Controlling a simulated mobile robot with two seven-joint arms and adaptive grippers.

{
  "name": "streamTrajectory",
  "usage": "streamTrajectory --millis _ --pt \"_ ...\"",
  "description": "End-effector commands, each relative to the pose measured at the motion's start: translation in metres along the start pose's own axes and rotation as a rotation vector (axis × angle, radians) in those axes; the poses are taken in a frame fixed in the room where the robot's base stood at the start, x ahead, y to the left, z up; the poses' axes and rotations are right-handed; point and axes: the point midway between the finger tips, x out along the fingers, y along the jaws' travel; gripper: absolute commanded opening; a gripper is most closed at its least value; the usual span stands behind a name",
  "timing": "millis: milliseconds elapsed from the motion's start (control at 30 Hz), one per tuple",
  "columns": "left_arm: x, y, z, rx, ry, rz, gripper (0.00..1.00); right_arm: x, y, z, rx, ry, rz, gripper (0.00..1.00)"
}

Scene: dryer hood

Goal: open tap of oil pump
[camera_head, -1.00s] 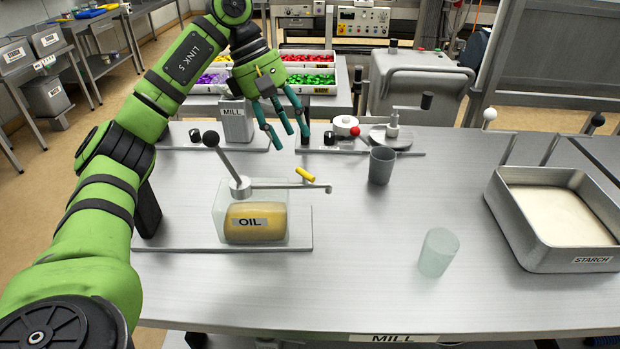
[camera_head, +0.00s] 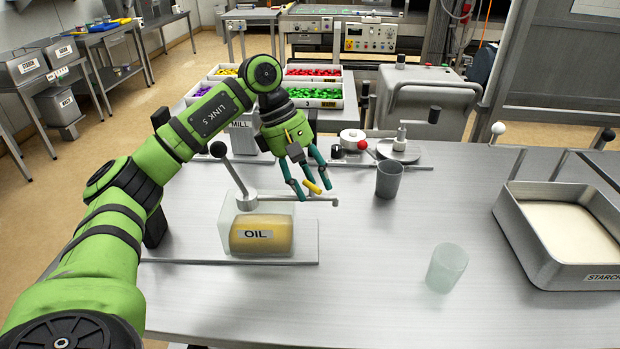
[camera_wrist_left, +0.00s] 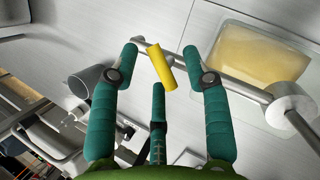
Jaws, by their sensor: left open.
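The oil pump (camera_head: 262,237) is a clear box labelled OIL with yellow oil, a black-knobbed lever and a thin grey spout (camera_head: 318,199) reaching right. Its yellow tap handle (camera_head: 312,186) sits near the spout's end. My left gripper (camera_head: 308,190) is open at the tap, its teal fingers pointing down around it. In the left wrist view the yellow tap handle (camera_wrist_left: 162,67) lies between the spread fingers, towards their tips, with gaps on both sides. The oil box (camera_wrist_left: 250,55) is at the upper right there. My right gripper is not in view.
A dark grey cup (camera_head: 389,180) stands right of the spout, and a frosted glass cup (camera_head: 446,268) stands nearer the front. A metal starch tray (camera_head: 530,238) is at the right. The mill (camera_head: 243,134) is behind my gripper. The table between the pump and tray is mostly clear.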

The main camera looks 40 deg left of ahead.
Motion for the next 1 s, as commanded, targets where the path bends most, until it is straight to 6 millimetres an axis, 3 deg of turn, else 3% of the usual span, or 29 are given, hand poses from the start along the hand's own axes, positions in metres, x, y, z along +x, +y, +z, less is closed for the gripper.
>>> streamTrajectory --millis 33,67,167,633,1000 --pt "0.000 0.000 0.000 0.000 0.000 0.000 0.48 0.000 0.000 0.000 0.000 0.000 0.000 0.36" --pt "0.000 0.000 0.000 0.000 0.000 0.000 0.40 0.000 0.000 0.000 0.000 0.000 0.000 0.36" --pt "0.000 0.000 0.000 0.000 0.000 0.000 0.00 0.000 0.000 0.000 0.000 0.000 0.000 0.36" --pt "0.002 -0.001 -0.001 -0.046 0.012 0.017 0.00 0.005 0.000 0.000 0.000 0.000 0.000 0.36" --pt "0.003 -0.004 -0.002 -0.288 0.066 0.118 0.00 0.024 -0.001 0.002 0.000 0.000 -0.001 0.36"
